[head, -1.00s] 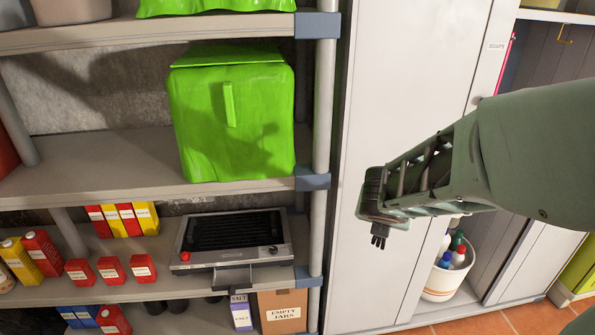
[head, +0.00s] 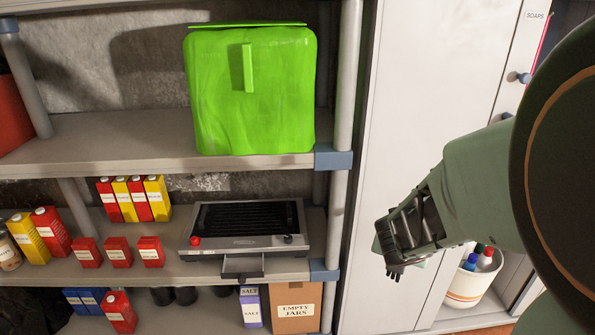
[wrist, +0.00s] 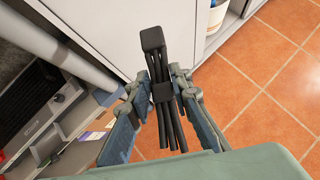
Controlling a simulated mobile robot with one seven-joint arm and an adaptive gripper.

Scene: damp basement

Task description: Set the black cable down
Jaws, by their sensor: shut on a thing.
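The black cable (wrist: 162,88) is a folded bundle with a block-shaped end and a band around its middle. It lies between the two fingers of my gripper (wrist: 165,110) in the wrist view, and the fingers are shut on it. In the head view my gripper (head: 397,262) hangs in the air in front of the white cabinet, right of the shelf rack. A small dark part of the cable shows at its tip there; the rest is hidden by the fingers.
A shelf rack (head: 240,273) stands at the left. It carries a bright green box (head: 250,92), a grill (head: 246,229), several red and yellow cartons, and an "Empty Jars" box (head: 297,306). A white bucket (head: 474,280) of bottles stands in the open cabinet. Orange tiled floor (wrist: 262,85) is clear.

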